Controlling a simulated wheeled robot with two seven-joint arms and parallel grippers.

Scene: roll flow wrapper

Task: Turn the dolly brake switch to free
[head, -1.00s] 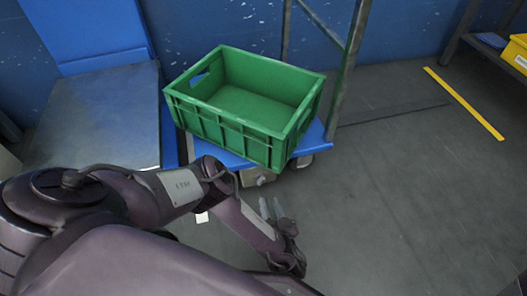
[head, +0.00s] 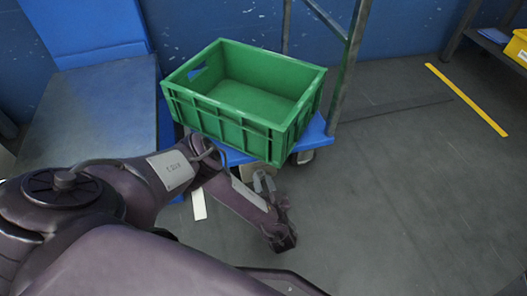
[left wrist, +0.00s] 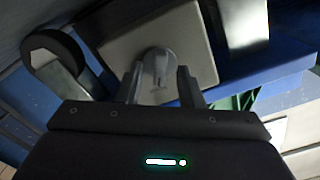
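The brake switch (left wrist: 157,60) is a grey round knob with a narrow grip, on a pale square plate (left wrist: 190,30) in the left wrist view. In the head view, the pale box (head: 250,171) below the dolly's blue deck (head: 316,133) is partly hidden by my gripper. My left gripper (head: 264,182) points at it. In the left wrist view its fingers (left wrist: 160,84) are apart, one on each side of the knob's grip, with a visible gap. I cannot tell how deep the grip sits between them. My right gripper is not in view.
A green crate (head: 245,103) sits on the dolly deck, overhanging near my left arm. A dark caster wheel (head: 302,157) is beside the box. A metal post (head: 350,60) rises at the deck's right. The grey floor to the right is clear, with a yellow line (head: 466,99).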

